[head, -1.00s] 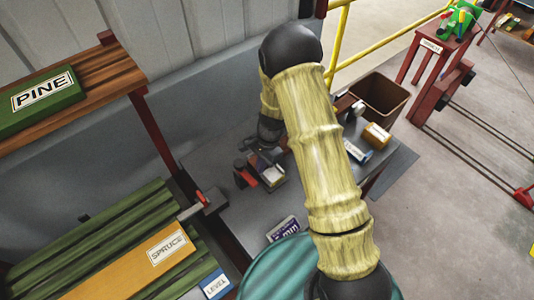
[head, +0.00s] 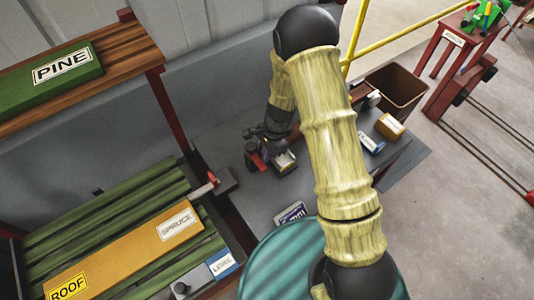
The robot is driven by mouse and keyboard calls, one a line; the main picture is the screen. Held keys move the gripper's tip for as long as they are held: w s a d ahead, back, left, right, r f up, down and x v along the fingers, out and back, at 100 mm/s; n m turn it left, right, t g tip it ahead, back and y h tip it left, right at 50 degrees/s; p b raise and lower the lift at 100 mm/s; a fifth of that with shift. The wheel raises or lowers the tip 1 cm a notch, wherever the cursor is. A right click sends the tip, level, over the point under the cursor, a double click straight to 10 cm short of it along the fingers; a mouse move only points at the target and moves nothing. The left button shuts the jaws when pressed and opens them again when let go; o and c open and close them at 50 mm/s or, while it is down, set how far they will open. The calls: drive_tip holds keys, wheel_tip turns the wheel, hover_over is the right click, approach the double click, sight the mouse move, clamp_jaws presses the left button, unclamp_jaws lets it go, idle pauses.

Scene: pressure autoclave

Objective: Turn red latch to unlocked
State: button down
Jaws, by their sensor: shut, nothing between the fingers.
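A small red part (head: 256,162), which may be the latch, stands on a dark fixture on the grey bench. My gripper (head: 258,142) is shut and empty, right at the top of this red part. I cannot tell whether it touches it. My gripper and wrist hide part of the fixture. A second red-tipped lever (head: 212,178) sticks out of a dark block at the edge of the slatted rack. I cannot tell for sure which red piece is the latch, or how it is turned.
A brown bin (head: 396,90) stands behind. A teal drum (head: 285,265) is in front. A red post (head: 168,110) rises left of the bench.

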drive_tip(key=shift+s+a, duration=0.15)
drive_tip(key=shift+a, duration=0.1)
drive_tip(key=w+d, duration=0.1)
drive_tip(key=d, duration=0.1)
drive_tip(key=w+d+r, duration=0.1)
drive_tip(key=w+d, duration=0.1)
drive_tip(key=shift+r, duration=0.1)
drive_tip(key=b+v, duration=0.1)
drive_tip(key=v, duration=0.7)
drive_tip(key=shift+r, duration=0.35)
drive_tip(key=shift+s+d+r, duration=0.1)
drive_tip(key=s+d+r+n+t+h, duration=0.1)
drive_tip(key=s+d+r+n+t, duration=0.1)
drive_tip(key=s+d+r+n, duration=0.2)
drive_tip(key=s+d+r+n+t+h, duration=0.1)
drive_tip(key=s+d+r+n, duration=0.4)
drive_tip(key=s, duration=0.5)
wheel_tip(320, 180, up, 2)
drive_tip(key=n+t, duration=0.1)
drive_tip(key=n, duration=0.1)
drive_tip(key=shift+s+d+n, duration=0.15)
drive_tip(key=shift+s+n, duration=0.1)
drive_tip(key=shift+n, duration=0.05)
drive_tip(key=shift+r, duration=0.1)
